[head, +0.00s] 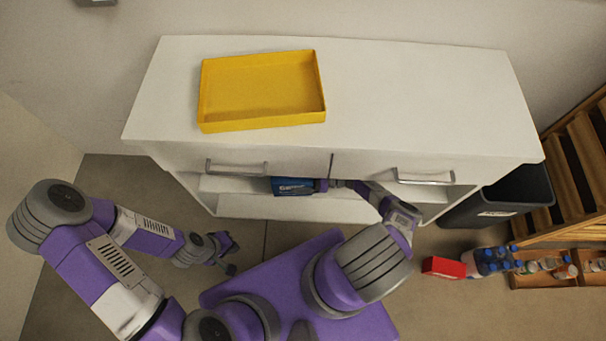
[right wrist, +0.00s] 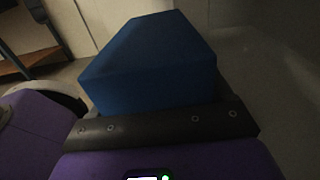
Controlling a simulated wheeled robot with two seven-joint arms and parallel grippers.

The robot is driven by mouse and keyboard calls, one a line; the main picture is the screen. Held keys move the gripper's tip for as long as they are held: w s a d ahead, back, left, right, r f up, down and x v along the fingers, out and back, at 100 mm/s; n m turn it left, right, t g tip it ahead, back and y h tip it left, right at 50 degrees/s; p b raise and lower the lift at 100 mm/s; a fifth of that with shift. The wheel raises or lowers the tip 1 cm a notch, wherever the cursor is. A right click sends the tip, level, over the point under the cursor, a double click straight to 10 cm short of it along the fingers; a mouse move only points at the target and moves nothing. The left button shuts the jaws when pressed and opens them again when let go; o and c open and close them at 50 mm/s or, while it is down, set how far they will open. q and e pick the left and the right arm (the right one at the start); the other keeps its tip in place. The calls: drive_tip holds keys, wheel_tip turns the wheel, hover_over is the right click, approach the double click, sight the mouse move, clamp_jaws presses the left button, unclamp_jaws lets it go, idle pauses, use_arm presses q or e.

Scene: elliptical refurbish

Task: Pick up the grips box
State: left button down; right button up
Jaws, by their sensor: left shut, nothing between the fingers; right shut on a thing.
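The grips box is a blue box with white lettering (head: 292,186), at the open lower shelf of the white cabinet in the head view. My right gripper (head: 322,185) reaches under the cabinet's drawers and is shut on the box from its right side. In the right wrist view the blue box (right wrist: 150,65) fills the middle, just beyond the dark gripper edge; the fingertips are hidden there. My left gripper (head: 231,263) is shut and empty, low over the floor left of my base.
A yellow tray (head: 265,124) sits on the white cabinet top (head: 420,95). Drawer handles (head: 425,179) stick out above the shelf. On the right are a black bin (head: 500,202), a red box (head: 443,267), several bottles (head: 492,261) and wooden racks (head: 585,145). Floor left of the cabinet is clear.

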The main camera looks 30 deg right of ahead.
drive_tip(key=shift+s+a, duration=0.4)
drive_tip(key=shift+s, duration=0.35)
drive_tip(key=o, duration=1.1)
drive_tip(key=shift+o, duration=0.2)
drive_tip(key=shift+v, duration=3.8)
